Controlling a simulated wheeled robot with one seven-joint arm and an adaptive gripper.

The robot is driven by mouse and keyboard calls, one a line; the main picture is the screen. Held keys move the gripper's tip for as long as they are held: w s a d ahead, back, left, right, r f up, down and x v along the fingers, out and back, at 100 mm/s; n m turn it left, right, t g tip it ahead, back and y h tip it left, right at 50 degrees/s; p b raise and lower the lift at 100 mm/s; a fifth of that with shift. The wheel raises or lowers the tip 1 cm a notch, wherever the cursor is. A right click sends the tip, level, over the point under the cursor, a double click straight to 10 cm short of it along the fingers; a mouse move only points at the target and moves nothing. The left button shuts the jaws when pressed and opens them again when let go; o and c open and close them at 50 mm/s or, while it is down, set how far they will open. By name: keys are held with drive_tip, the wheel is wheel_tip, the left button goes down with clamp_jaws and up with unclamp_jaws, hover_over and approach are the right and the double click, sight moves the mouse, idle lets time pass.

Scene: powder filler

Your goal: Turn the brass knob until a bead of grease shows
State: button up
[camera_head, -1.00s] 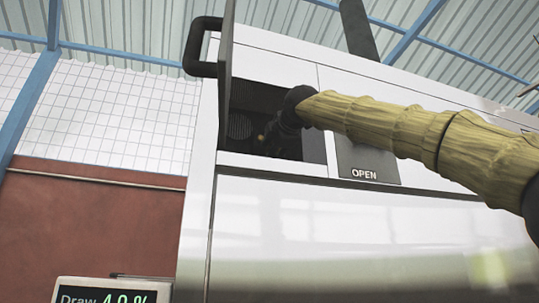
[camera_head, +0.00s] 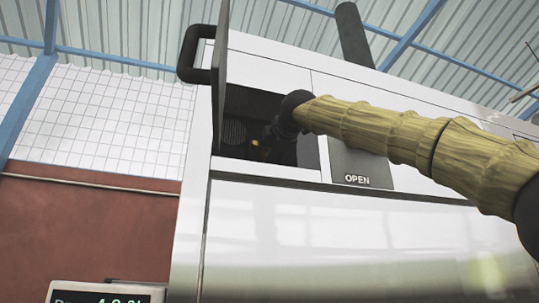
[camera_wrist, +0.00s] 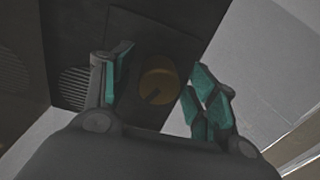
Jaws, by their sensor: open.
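The brass knob (camera_wrist: 158,84) sits on a dark panel inside the machine's open recess, with a dark mark on its lower face. It shows as a small gold spot in the head view (camera_head: 255,143). My gripper (camera_wrist: 157,88) is open, with one teal-padded finger on each side of the knob. A gap shows between each pad and the knob, and I cannot tell how deep the fingertips reach. In the head view my gripper is mostly lost in the dark recess (camera_head: 236,105). I see no grease bead.
An open door with a black handle (camera_head: 188,55) stands at the recess's left edge. A grey panel marked OPEN (camera_head: 358,170) is right of the recess. A round vent grille (camera_head: 233,132) lies inside. A lit display (camera_head: 105,293) is at lower left, partly cut off.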

drive_tip(key=shift+a, duration=0.25)
drive_tip(key=v, duration=1.2)
drive_tip(key=shift+d, duration=0.25)
